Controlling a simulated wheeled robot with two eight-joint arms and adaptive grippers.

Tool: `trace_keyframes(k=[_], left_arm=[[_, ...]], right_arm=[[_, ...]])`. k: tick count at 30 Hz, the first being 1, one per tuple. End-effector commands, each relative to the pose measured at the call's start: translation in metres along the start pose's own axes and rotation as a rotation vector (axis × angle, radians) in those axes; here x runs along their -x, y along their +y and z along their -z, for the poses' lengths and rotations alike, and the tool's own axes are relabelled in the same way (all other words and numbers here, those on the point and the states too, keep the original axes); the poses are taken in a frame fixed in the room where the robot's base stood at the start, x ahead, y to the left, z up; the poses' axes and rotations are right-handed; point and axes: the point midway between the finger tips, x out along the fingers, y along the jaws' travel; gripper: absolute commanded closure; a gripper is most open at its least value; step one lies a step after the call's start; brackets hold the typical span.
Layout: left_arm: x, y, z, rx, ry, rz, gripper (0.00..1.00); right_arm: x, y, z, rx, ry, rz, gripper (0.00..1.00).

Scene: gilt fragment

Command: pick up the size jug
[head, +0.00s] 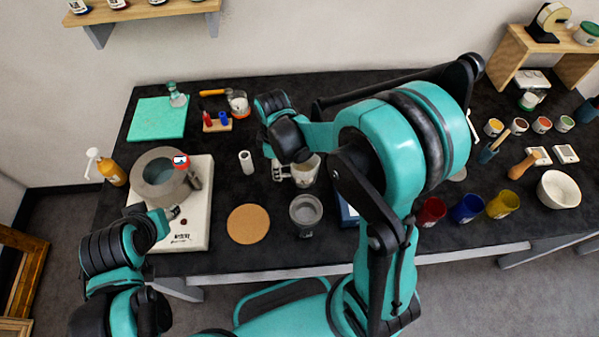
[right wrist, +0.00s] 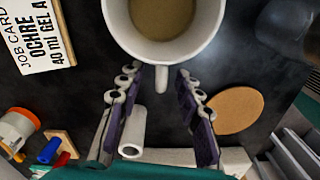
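The jug, a white cup-like vessel with tan liquid, stands on the dark bench in the head view (head: 306,173), partly hidden by my right arm. In the right wrist view the jug (right wrist: 160,45) is at the top, cut by the frame edge. Its short handle points toward my right gripper (right wrist: 163,82). The gripper is open, with one finger on each side of the handle and a gap showing on both sides. In the head view my right gripper (head: 281,171) is left of the jug. My left gripper (head: 166,222) is near the white scale; its fingers are unclear.
A grey metal cup (head: 305,212) stands just in front of the jug. A cork disc (head: 248,223) and a white cylinder (head: 246,162) are to the left. A grey pot (head: 160,178) sits on the white scale (head: 200,215). A job card (right wrist: 38,35) lies near the jug.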

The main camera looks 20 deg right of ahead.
Motion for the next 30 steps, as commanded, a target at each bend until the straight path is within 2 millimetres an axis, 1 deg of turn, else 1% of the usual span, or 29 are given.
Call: trace_keyframes(k=[1, 3, 9, 10, 11, 12, 13, 14, 30], left_arm=[[-0.0024, 0.0000, -0.0017, 0.000, 0.000, 0.000, 0.60], [-0.0028, 0.0000, -0.0019, 0.000, 0.000, 0.000, 0.60], [-0.0020, 0.0000, -0.0013, 0.000, 0.000, 0.000, 0.60], [-0.0020, 0.0000, -0.0013, 0.000, 0.000, 0.000, 0.60], [-0.0020, 0.0000, -0.0013, 0.000, 0.000, 0.000, 0.60], [-0.0020, 0.0000, -0.0013, 0.000, 0.000, 0.000, 0.60], [-0.0020, 0.0000, -0.0013, 0.000, 0.000, 0.000, 0.60], [-0.0020, 0.0000, -0.0013, 0.000, 0.000, 0.000, 0.60], [-0.0009, 0.0000, -0.0006, 0.000, 0.000, 0.000, 0.60]], right_arm=[[-0.0060, 0.0004, 0.0001, 0.000, 0.000, 0.000, 0.65], [-0.0086, 0.0002, 0.0000, 0.000, 0.000, 0.000, 0.65], [-0.0080, 0.0001, -0.0001, 0.000, 0.000, 0.000, 0.65], [-0.0080, 0.0001, -0.0001, 0.000, 0.000, 0.000, 0.70], [-0.0080, 0.0001, -0.0002, 0.000, 0.000, 0.000, 0.78], [-0.0079, 0.0001, -0.0002, 0.000, 0.000, 0.000, 0.89], [-0.0079, 0.0001, -0.0001, 0.000, 0.000, 0.000, 0.96], [-0.0079, 0.0001, -0.0001, 0.000, 0.000, 0.000, 1.00], [-0.0046, 0.0001, -0.0002, 0.000, 0.000, 0.000, 1.00]])
